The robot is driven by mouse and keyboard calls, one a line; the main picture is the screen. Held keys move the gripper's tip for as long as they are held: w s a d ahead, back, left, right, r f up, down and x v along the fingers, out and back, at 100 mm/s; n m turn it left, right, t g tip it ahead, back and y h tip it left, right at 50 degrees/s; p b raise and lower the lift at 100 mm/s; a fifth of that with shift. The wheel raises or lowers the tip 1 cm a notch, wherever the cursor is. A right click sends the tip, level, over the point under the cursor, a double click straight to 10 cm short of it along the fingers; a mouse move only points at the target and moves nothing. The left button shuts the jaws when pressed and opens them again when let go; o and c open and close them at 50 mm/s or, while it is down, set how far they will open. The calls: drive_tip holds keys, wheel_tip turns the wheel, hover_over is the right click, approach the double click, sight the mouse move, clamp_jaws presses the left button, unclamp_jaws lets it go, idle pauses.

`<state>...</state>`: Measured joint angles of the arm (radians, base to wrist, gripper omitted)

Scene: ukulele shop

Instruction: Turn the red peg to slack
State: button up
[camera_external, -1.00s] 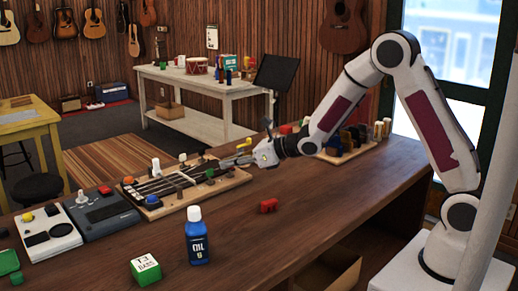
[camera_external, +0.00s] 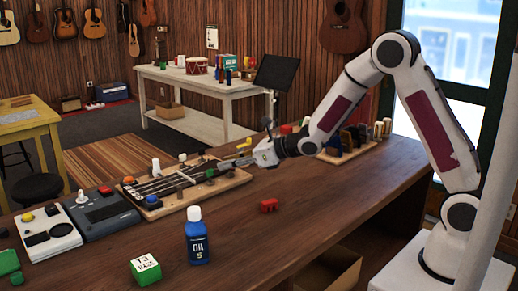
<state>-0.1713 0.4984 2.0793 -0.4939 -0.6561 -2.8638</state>
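A long board (camera_external: 190,200) with a dark stringed neck lies on the wooden bench. I cannot tell for sure which red piece is the peg. My gripper (camera_external: 224,164) points left, low over the board's right end, near the green knob and far from the red one. Its fingers are too small to tell whether they are open or shut.
A small red block (camera_external: 269,205) lies on the bench in front of the board. A blue oil bottle (camera_external: 196,240) and a green-and-white box (camera_external: 145,269) stand nearer the front. Two pedal boxes (camera_external: 47,232) sit at left.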

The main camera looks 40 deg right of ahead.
drive_tip(key=shift+s+d, duration=0.1)
drive_tip(key=v, duration=1.1)
drive_tip(key=shift+s+d+r, duration=0.15)
drive_tip(key=shift+s+r, duration=0.1)
drive_tip(key=shift+f, duration=0.1)
idle(0.4)
